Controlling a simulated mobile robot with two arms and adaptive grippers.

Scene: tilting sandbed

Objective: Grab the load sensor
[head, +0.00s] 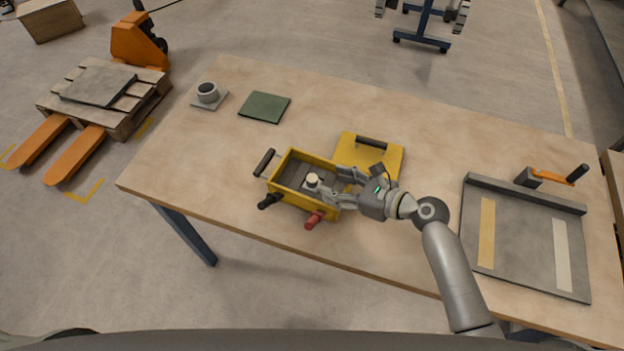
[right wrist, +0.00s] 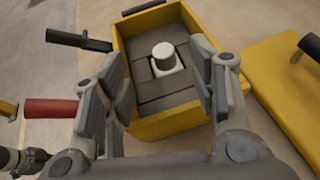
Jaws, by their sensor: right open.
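A short white cylinder (head: 313,179) on a small grey base stands upright inside an open yellow box (head: 318,157); it looks like the load sensor. The right wrist view shows the cylinder (right wrist: 163,57) among dark grey blocks in the box (right wrist: 165,128). My right gripper (head: 334,184) is open and empty at the box's right side. In the right wrist view its fingers stand apart to the left and right of the cylinder, without visible contact. My left gripper is not in view.
A yellow lid-like plate with a black handle (head: 388,155) lies right of the box. Black and red handles stick out from the box. A grey round device (head: 207,93) and a green mat (head: 265,107) are at the back left. A grey tray (head: 522,245) lies right.

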